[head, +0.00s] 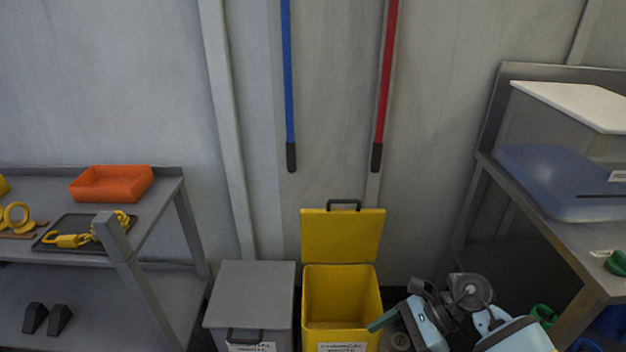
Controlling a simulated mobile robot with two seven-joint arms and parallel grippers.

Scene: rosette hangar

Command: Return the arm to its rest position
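My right arm (470,292) shows at the bottom right, folded, with pale blue links and dark grey joints. It is in front of the floor between the open yellow bin and the right-hand bench. A dark teal bar sticks out from it to the left, at the front right corner of the yellow bin. I cannot make out the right fingertips or whether they hold anything. My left arm and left gripper are not in view.
A yellow bin (314,305) stands with its lid (342,238) raised; a closed grey bin (252,290) is beside it. A left shelf holds an orange tray (111,184) and yellow chain pieces. A right bench holds a blue translucent tub (560,185). Blue and red poles hang behind.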

